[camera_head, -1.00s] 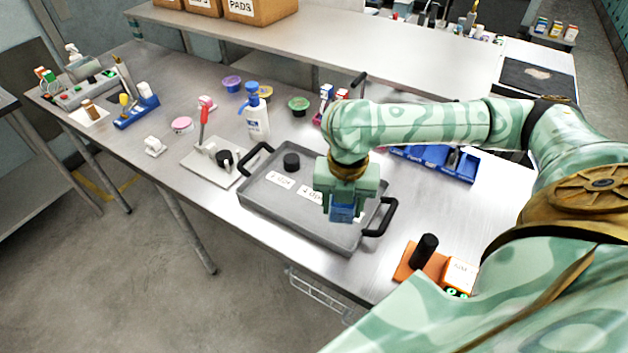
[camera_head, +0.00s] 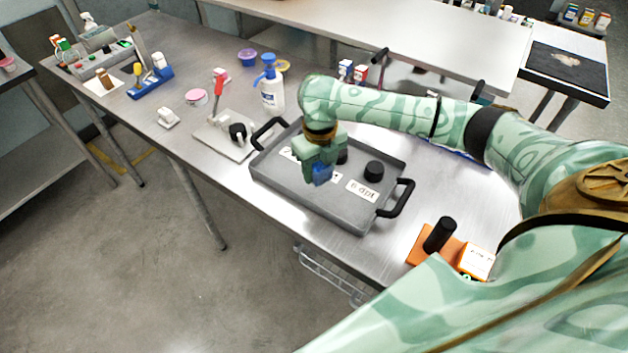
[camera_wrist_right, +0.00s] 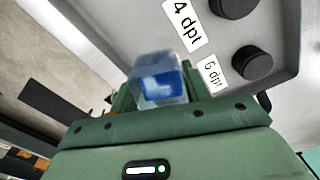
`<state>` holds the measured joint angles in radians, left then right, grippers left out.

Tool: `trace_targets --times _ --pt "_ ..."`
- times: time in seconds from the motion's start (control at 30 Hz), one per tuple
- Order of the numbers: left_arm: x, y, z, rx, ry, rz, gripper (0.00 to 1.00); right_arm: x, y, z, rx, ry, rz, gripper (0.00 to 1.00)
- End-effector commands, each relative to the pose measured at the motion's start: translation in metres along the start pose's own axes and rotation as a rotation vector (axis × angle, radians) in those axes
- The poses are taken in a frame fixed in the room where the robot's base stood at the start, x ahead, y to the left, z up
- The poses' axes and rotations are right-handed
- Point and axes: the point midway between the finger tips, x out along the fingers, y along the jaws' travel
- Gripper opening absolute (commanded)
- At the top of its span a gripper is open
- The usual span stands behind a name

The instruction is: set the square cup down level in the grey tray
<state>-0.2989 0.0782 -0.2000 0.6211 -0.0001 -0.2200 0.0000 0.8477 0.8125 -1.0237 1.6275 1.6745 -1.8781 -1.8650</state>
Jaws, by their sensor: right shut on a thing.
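The grey tray (camera_head: 300,205) lies on the steel table, with black handles at both ends. My right gripper (camera_head: 320,166) is over the left-middle part of the tray. It is shut on the square cup (camera_head: 321,174), a small clear cup with blue in it. The cup also shows between the fingers in the right wrist view (camera_wrist_right: 160,82). It looks held above the tray floor, but the exact gap cannot be told. The tray (camera_wrist_right: 130,25) fills the upper part of that view. My left gripper is not in view.
Black round knobs (camera_head: 374,171) stand in the tray, one partly behind my gripper. A white label (camera_head: 361,190) reads "6 dpt", and another reads "4 dpt" (camera_wrist_right: 183,25). A pump bottle (camera_head: 271,88) stands behind the tray; an orange block with a black post (camera_head: 438,236) is at right.

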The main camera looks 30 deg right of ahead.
Motion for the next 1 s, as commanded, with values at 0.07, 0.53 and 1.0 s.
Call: trace_targets --times 0.07,0.53,1.0 --pt "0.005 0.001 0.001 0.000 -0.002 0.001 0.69 0.009 0.002 0.007 0.002 -0.001 0.001 0.25" --pt "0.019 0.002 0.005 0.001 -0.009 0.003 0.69 0.047 0.004 0.014 0.000 -0.003 -0.002 0.25" --pt "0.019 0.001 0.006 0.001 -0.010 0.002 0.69 0.050 0.004 0.014 0.000 -0.002 -0.002 0.68"
